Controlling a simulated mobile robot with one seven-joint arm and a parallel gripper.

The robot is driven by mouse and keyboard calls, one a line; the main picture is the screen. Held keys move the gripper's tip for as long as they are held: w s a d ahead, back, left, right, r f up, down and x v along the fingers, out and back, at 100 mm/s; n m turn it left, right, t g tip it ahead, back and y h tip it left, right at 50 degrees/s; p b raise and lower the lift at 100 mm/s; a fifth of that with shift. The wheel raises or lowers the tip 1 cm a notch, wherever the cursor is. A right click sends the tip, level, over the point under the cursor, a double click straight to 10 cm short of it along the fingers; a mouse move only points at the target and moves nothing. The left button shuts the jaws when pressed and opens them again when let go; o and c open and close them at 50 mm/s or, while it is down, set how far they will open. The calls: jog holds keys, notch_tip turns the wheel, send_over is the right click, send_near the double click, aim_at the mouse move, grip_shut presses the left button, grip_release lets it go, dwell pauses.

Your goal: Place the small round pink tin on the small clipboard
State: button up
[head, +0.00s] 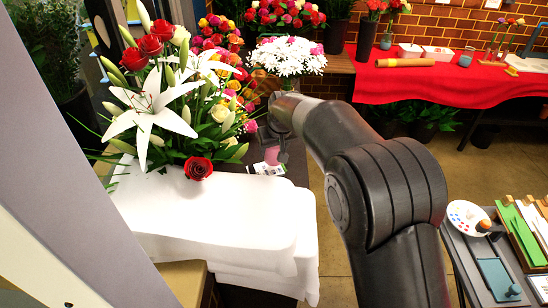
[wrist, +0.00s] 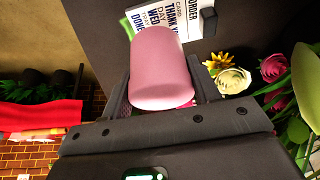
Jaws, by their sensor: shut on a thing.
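The small round pink tin (wrist: 162,75) is between the two fingers of my gripper (wrist: 163,88), which is shut on it. In the head view the tin (head: 271,155) shows as a small pink patch below my gripper (head: 273,143). The small clipboard (wrist: 178,18) has a white printed card and a dark clip. It lies on a dark surface beyond the tin in the wrist view, and the tin hides part of it. In the head view the clipboard (head: 262,168) shows just below the tin. I cannot tell how large the gap between tin and clipboard is.
A big bouquet of lilies and roses (head: 160,110) stands left of my gripper, above a white cloth (head: 220,215). White flowers (head: 288,57) stand behind. A red-covered table (head: 430,85) is at the back right. A paint palette (head: 467,218) lies on a side table at lower right.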

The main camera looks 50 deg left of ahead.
aim_at(274, 158)
jog(key=shift+f, duration=1.9)
jog(key=o, duration=1)
jog(key=shift+f, duration=0.15)
jog(key=shift+o, duration=0.2)
jog(key=v, duration=1.2)
jog(key=shift+w+d+r, duration=0.1)
jog(key=shift+r, duration=0.1)
